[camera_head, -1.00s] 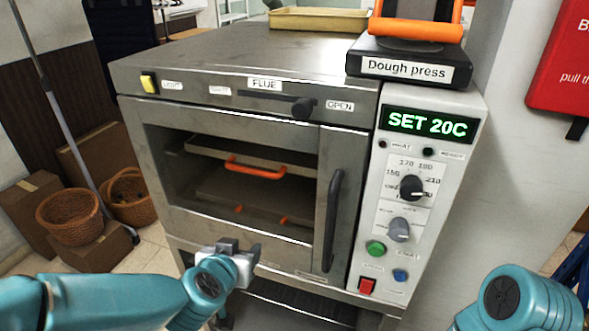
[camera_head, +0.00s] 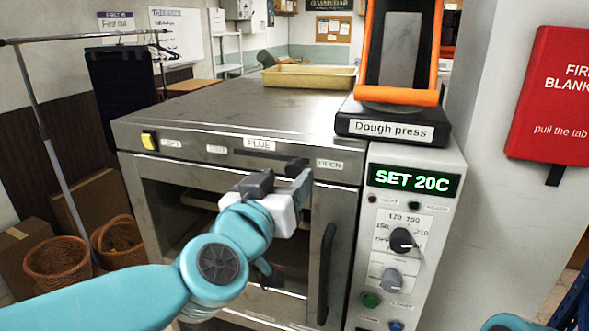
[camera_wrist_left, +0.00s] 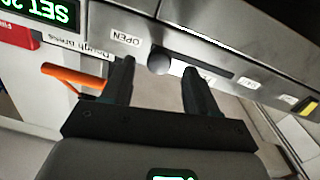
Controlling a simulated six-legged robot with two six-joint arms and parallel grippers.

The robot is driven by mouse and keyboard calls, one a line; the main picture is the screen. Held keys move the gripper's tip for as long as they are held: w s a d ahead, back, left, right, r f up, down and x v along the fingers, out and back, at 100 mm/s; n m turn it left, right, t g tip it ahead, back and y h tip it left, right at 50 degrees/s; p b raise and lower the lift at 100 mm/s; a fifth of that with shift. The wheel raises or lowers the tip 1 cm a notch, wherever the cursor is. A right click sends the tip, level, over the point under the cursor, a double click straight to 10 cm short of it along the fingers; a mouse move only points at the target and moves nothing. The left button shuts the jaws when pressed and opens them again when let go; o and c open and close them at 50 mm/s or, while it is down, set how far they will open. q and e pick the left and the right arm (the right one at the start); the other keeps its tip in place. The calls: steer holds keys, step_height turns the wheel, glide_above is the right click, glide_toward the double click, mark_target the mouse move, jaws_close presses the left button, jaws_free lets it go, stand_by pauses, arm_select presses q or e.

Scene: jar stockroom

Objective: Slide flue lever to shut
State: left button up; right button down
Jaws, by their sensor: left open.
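The flue lever's dark knob (camera_head: 297,164) is at the right end of its slot on the oven's top front strip, beside the OPEN label (camera_head: 330,164). The FLUE label (camera_head: 260,143) is above the slot. My left gripper (camera_head: 281,180) is open just in front of the knob. In the left wrist view the round knob (camera_wrist_left: 159,62) appears between the two spread fingers, near their tips; no contact is clear. The label at the slot's shut end is too blurred to read. My right gripper is out of view; only a bit of that arm shows.
The oven door handle (camera_head: 327,272) is below the strip. The control panel (camera_head: 409,240) reads SET 20C. The dough press (camera_head: 392,125) and a yellow tray (camera_head: 310,77) are above and behind.

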mark_target(292, 171)
arm_select(q)
steer(key=x, duration=0.4)
steer(key=shift+w+r, duration=0.1)
steer(key=shift+w, duration=0.05)
steer(key=shift+w+d, duration=0.15)
steer(key=shift+w, duration=0.1)
steer(key=shift+s, duration=0.25)
steer(key=shift+c, duration=0.2)
jaws_close()
